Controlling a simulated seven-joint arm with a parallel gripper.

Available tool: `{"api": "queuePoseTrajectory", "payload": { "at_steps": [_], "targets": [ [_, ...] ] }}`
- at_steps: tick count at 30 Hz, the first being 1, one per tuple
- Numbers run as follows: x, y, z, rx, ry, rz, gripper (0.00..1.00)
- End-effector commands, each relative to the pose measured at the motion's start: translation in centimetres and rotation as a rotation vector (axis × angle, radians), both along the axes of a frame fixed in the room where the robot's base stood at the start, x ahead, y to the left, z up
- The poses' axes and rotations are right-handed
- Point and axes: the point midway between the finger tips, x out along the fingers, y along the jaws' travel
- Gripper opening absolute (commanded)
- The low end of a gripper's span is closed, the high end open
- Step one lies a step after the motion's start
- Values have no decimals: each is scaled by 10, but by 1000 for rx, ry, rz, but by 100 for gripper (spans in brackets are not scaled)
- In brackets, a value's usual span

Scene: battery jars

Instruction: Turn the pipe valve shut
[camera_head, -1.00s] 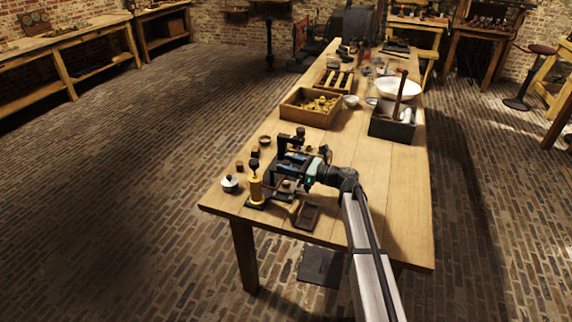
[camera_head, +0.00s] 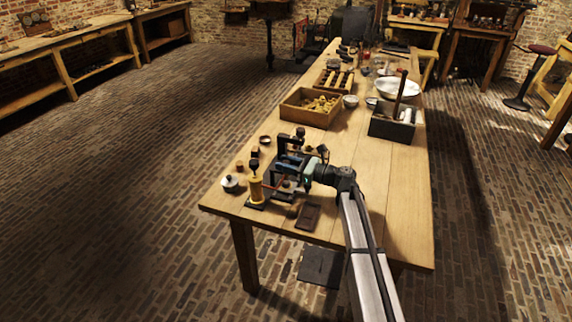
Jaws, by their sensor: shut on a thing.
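My gripper (camera_head: 284,167) is low over the near end of the wooden table (camera_head: 385,200), reaching left among small dark fittings. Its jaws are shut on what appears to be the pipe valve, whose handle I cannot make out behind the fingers. A yellow brass cylinder with a dark knob on top (camera_head: 256,188) stands upright on a dark base just left of the gripper. A thin reddish pipe (camera_head: 272,184) shows between the cylinder and the gripper. How far the valve is turned cannot be seen.
A small lidded pot (camera_head: 230,183) stands near the table's left edge. A dark flat tray (camera_head: 308,216) lies at the front. Behind are a wooden box of brass parts (camera_head: 310,120) and a dark grey box (camera_head: 392,132). The table's right side is mostly clear.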

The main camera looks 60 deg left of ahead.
Motion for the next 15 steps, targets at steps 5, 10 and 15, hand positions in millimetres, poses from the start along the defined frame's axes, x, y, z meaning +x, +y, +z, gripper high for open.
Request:
{"api": "queuePoseTrajectory", "payload": {
  "at_steps": [5, 10, 15],
  "targets": [
    [1, 1, 0, -1, -1, 16, 4],
    [2, 2, -1, -1, -1, 81, 4],
    [3, 4, 0, -1, -1, 197, 4]
  ]
}}
